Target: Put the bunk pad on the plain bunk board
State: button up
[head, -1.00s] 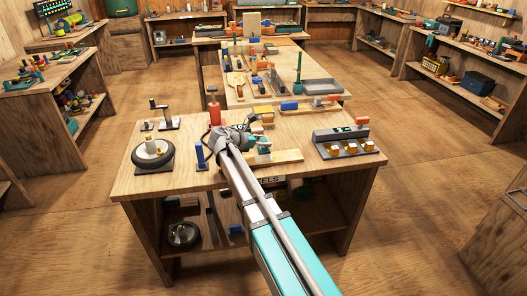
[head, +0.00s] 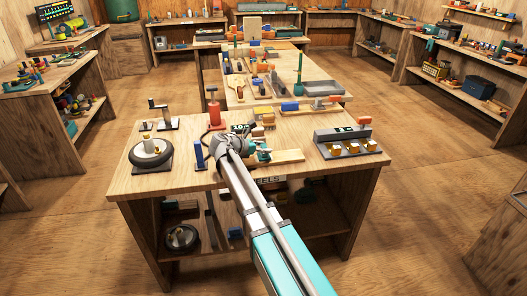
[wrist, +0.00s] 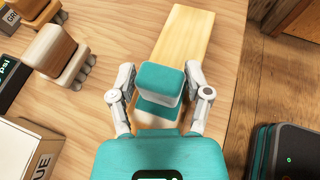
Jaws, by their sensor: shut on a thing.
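The plain bunk board (wrist: 185,32) is a pale wooden plank lying on the workbench, and it also shows in the head view (head: 288,156). My gripper (wrist: 161,84) is over the board's near part, its two fingers closed on the sides of a teal-topped block, which I take to be the bunk pad (wrist: 160,80). A pale band and more teal show below its top. In the head view my gripper is at the bench's middle, the teal piece (head: 262,154) beside it. Whether the pad touches the board is hidden.
A wheel on a stand (head: 150,153) is at the bench's left. A grey holder with brass blocks (head: 345,147) is at the right. A red bottle-like thing (head: 214,113), a blue upright piece (head: 199,154) and a yellowish brush (head: 265,115) stand near my arm.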

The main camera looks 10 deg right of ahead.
jog(key=shift+f, duration=0.15)
jog(key=o, duration=1.1)
jog(key=shift+o, duration=0.2)
jog(key=shift+a+r, duration=0.1)
jog(key=shift+r, duration=0.15)
jog(key=p+v, duration=0.4)
jog(key=v, duration=0.6)
jog(key=shift+s+a+r, duration=0.1)
jog(key=shift+a, duration=0.05)
jog(key=shift+p+v, duration=0.3)
jog(key=shift+v, duration=0.45)
